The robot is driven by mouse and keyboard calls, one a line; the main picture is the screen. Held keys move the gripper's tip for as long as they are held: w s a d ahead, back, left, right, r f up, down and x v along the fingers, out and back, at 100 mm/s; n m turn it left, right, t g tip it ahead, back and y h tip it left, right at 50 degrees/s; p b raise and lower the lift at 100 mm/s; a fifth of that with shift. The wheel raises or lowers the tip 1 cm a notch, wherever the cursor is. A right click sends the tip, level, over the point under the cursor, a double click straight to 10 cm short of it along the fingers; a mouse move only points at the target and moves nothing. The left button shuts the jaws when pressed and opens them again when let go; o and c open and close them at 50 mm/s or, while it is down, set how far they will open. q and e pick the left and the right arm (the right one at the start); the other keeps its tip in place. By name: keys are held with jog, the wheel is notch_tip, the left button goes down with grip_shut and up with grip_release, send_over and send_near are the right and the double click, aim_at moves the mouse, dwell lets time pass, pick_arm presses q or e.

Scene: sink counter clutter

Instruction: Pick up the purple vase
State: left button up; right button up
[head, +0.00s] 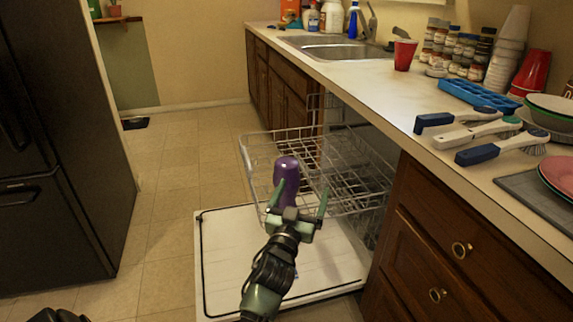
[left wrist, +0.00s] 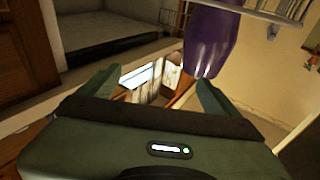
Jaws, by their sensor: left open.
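The purple vase (head: 287,176) stands at the front left of the dishwasher's pulled-out upper rack (head: 345,178); its lower part is partly hidden by my gripper. My left gripper (head: 300,198) is open and empty, with its two green fingers pointing toward the vase and rack. In the left wrist view the vase (left wrist: 208,42) appears just beyond the fingertips of my left gripper (left wrist: 152,84), close to the right-hand finger and off-centre between the two. I cannot tell whether that finger touches it.
The open dishwasher door (head: 240,265) lies low beneath the rack. The counter (head: 385,90) on the right holds brushes (head: 465,135), a blue tray (head: 478,95), a red cup (head: 404,55), jars and bowls. A dark fridge (head: 60,150) stands left. The floor between is clear.

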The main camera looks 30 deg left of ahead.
aim_at(287, 173)
pick_arm(q)
jog(key=a+g+y, duration=0.1)
jog(key=a+f+n+g+p, duration=0.1)
jog(key=a, duration=0.1)
jog(key=a+f+n+g+y, duration=0.1)
jog(key=a, duration=0.1)
jog(key=shift+w+a+f+y, duration=0.2)
jog(key=shift+w+y, duration=0.1)
jog(key=shift+w, duration=0.05)
jog(key=x, duration=0.7)
jog(key=shift+s+a+r, duration=0.1)
jog(key=shift+a+r, duration=0.05)
jog(key=shift+a, duration=0.25)
jog(key=shift+w+a, duration=0.1)
jog(key=shift+w, duration=0.15)
jog(key=shift+r, duration=0.1)
jog(key=c, duration=1.9)
jog(key=shift+o, duration=0.2)
pick_arm(e)
jog(key=s+d+f+g+h, duration=0.1)
jog(key=s+g, duration=0.3)
jog(key=s, duration=0.4)
jog(key=shift+s+d, duration=0.15)
jog(key=shift+d, duration=0.75)
pick_arm(q)
jog(key=shift+r, duration=0.1)
